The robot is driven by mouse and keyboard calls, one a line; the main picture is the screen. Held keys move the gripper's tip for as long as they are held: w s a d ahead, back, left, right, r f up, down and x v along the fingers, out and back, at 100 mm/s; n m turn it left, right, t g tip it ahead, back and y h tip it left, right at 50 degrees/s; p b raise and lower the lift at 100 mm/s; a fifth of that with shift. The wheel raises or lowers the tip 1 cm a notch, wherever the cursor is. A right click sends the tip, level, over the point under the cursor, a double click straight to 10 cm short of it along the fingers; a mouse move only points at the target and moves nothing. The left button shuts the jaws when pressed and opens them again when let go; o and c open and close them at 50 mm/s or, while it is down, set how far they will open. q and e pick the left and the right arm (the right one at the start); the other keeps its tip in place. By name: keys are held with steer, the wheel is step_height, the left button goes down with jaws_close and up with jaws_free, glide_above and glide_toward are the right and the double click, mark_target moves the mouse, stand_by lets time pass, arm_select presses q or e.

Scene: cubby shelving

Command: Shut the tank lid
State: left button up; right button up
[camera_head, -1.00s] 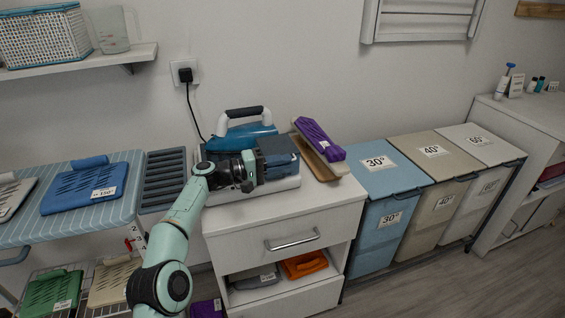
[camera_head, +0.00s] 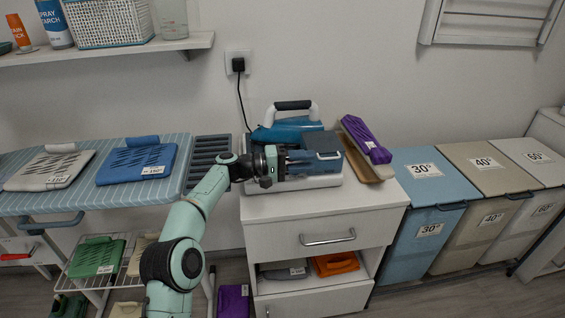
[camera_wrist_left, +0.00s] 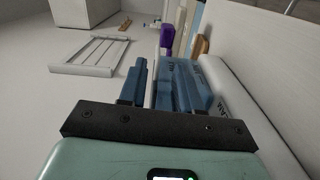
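The ironing station stands on the white cabinet, with a white base (camera_head: 318,182) and a blue iron (camera_head: 285,131) with a white handle at its back left. The dark blue tank lid (camera_head: 322,142) is at the station's right side. Its exact angle is hard to tell. My left gripper (camera_head: 303,160) is in front of the lid, pointing right, close to it. In the left wrist view its blue fingers (camera_wrist_left: 160,85) stand apart, with blue station parts right beside them. Whether they touch the lid cannot be told. My right gripper is not in view.
A purple sleeve board (camera_head: 366,140) leans right of the station. A dark ribbed rack (camera_head: 208,160) and the striped ironing board (camera_head: 75,193) lie left. Blue, beige and white laundry bins (camera_head: 425,172) stand right. A black power cord (camera_head: 243,100) hangs behind.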

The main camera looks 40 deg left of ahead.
arm_select(q)
steer(key=v, duration=0.7)
steer(key=shift+s+a+p, duration=0.2)
steer(key=shift+s+p, duration=0.05)
steer(key=shift+p, duration=0.15)
